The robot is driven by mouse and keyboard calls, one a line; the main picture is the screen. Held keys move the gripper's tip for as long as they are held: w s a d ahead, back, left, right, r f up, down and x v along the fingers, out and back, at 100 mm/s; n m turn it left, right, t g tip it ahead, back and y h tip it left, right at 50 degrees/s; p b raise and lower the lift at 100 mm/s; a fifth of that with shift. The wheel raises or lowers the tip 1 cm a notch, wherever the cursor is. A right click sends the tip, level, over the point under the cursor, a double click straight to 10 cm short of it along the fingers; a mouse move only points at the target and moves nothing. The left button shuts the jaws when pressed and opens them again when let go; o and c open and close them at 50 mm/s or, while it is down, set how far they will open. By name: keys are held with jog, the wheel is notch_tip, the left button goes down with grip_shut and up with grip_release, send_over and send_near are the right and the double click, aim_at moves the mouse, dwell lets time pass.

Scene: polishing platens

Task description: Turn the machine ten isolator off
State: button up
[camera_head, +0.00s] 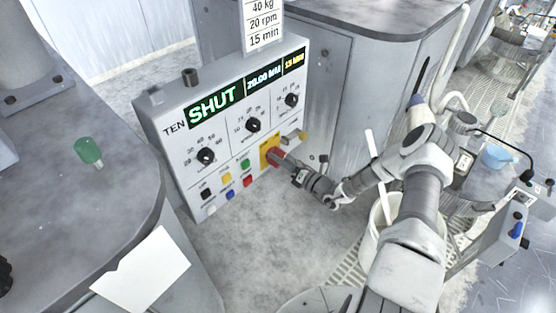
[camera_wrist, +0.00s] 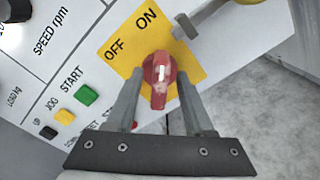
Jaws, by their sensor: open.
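The machine ten isolator is a red rotary knob (camera_wrist: 160,78) on a yellow plate (camera_wrist: 120,58) marked OFF and ON. Its white mark points up in the wrist view, roughly toward ON. In the head view the red knob (camera_head: 275,156) shows at the lower right of the panel (camera_head: 178,143) labelled TEN, partly covered by my gripper (camera_head: 285,161). In the wrist view my gripper (camera_wrist: 159,76) is open, one finger on each side of the knob, with visible gaps. Contact cannot be told.
A grey metal lever (camera_wrist: 205,17) sticks out beside the yellow plate, close to my right finger. Green, yellow and other buttons (camera_wrist: 87,95) lie to the left. The panel display (camera_head: 215,101) reads SHUT. A white bucket (camera_head: 378,228) stands under my arm.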

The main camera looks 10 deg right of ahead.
jog(key=shift+w+a, duration=0.3)
jog(key=shift+w, duration=0.05)
grip_shut()
